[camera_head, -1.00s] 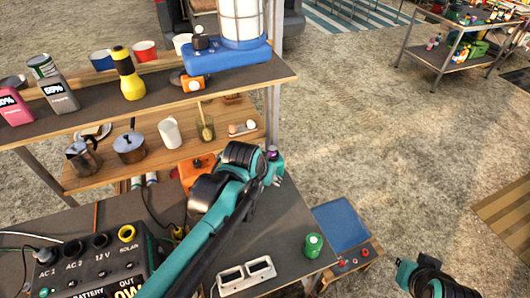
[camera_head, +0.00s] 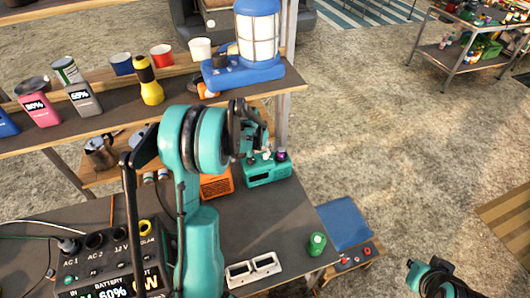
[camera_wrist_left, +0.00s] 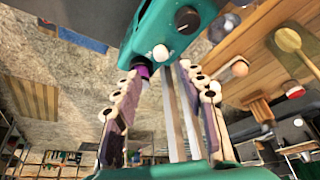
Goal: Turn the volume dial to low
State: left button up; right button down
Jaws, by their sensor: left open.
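A small teal radio (camera_head: 262,174) stands at the back right of the grey table, with a purple dial (camera_head: 282,156) on its right end. In the left wrist view the teal radio body (camera_wrist_left: 165,32) is at the top, with the purple dial (camera_wrist_left: 143,70) close to the left fingertip. My left gripper (camera_head: 250,130) is above and just behind the radio in the head view. It is open, and I cannot tell whether a finger touches the dial. Part of my right arm (camera_head: 440,280) shows at the lower right; its jaws are not clear.
An orange box (camera_head: 216,184) stands left of the radio. A power station (camera_head: 110,272), a white double frame (camera_head: 252,268) and a green can (camera_head: 317,243) are on the table. A shelf (camera_head: 200,105) with a blue lantern (camera_head: 258,40) is behind and above.

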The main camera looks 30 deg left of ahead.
aim_at(266, 156)
pick_arm(q)
jog(key=b+x, duration=0.1)
jog(key=x, duration=0.7)
grip_shut()
